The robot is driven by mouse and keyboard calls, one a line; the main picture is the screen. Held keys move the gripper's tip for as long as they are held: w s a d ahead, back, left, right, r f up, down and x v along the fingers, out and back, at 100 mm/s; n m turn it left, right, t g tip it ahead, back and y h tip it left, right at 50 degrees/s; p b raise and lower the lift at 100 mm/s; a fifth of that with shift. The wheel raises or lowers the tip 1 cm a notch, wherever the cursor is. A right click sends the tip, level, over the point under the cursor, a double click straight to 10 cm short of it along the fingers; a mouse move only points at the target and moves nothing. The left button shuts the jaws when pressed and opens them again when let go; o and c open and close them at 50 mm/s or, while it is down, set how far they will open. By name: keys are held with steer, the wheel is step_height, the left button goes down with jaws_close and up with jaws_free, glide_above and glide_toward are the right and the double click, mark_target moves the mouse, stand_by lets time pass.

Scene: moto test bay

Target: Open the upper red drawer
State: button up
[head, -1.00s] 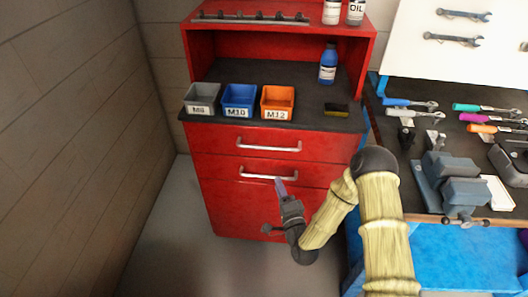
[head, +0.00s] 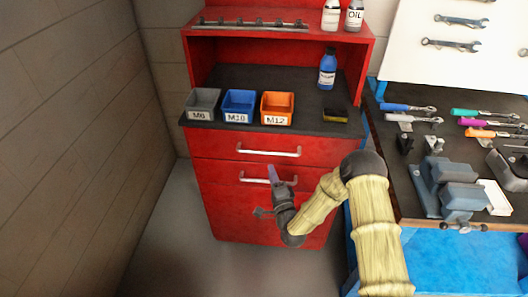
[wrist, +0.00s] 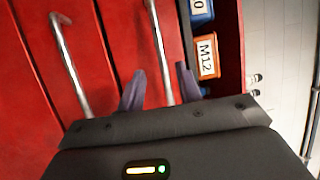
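The red cabinet has an upper drawer (head: 222,147) and a lower drawer (head: 218,172), both closed. The upper drawer's silver bar handle (head: 268,152) also shows in the wrist view (wrist: 160,45). The lower drawer's handle (head: 256,179) shows at the left of the wrist view (wrist: 69,62). My gripper (head: 272,173) is in front of the drawers, its tips just below the upper handle in the head view. In the wrist view my gripper (wrist: 160,82) is open, and the upper handle runs between its two fingers. I cannot tell whether they reach around the bar.
Grey, blue and orange bins (head: 277,108) and a blue bottle (head: 327,68) stand on the black cabinet top (head: 300,84). A workbench (head: 405,180) with a vise (head: 450,188) and tools is at right. A wall (head: 75,140) is at left, with clear floor (head: 165,240) between.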

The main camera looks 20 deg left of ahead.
mark_target(264, 153)
steer(key=p+x, duration=0.1)
steer(key=x, duration=0.9)
jaws_close()
